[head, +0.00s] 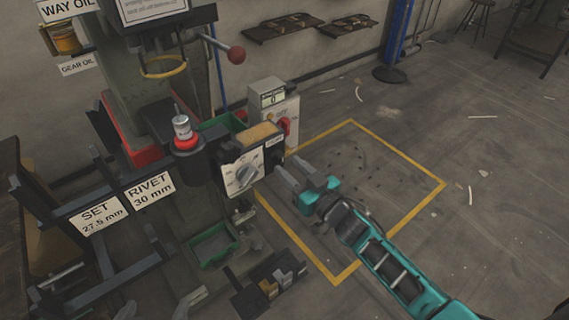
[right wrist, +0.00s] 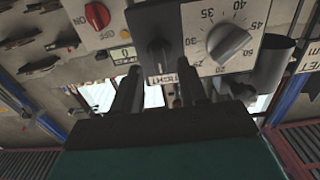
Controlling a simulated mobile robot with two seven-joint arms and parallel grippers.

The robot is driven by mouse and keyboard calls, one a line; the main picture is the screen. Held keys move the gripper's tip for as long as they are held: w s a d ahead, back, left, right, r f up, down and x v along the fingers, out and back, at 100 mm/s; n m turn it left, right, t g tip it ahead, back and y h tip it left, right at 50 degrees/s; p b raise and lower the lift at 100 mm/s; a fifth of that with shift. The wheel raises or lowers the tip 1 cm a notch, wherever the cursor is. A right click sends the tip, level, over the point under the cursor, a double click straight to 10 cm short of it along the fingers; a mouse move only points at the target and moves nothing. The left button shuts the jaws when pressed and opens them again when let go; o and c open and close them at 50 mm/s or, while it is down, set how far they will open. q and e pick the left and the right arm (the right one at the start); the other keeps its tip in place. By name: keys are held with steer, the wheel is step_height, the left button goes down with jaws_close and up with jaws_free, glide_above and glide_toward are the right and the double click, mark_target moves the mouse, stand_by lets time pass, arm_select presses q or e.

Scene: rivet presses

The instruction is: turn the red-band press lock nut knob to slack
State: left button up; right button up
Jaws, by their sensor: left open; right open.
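The press has a red band (head: 187,141) under a silver cap, and a black head box with a white numbered dial (head: 243,172). The dial also shows in the right wrist view (right wrist: 228,40). The black lock nut knob (right wrist: 158,48) is beside the dial, with a small label reading TIGHT (right wrist: 163,79) by it. My right gripper (head: 288,170) is open just right of the head box. In the right wrist view its two dark fingers (right wrist: 158,92) point at the knob; contact cannot be told. My left gripper (head: 158,306) is open at the bottom edge, mostly cut off.
A grey switch box (head: 270,97) with a red switch stands behind the head box. SET 27.5 mm (head: 97,215) and RIVET 30 mm (head: 150,191) signs are at left. A green tray (head: 213,246) lies below. A red-ball lever (head: 236,55) sticks out above.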

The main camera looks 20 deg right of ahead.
mark_target(283, 161)
steer(key=shift+x, duration=1.55)
jaws_close()
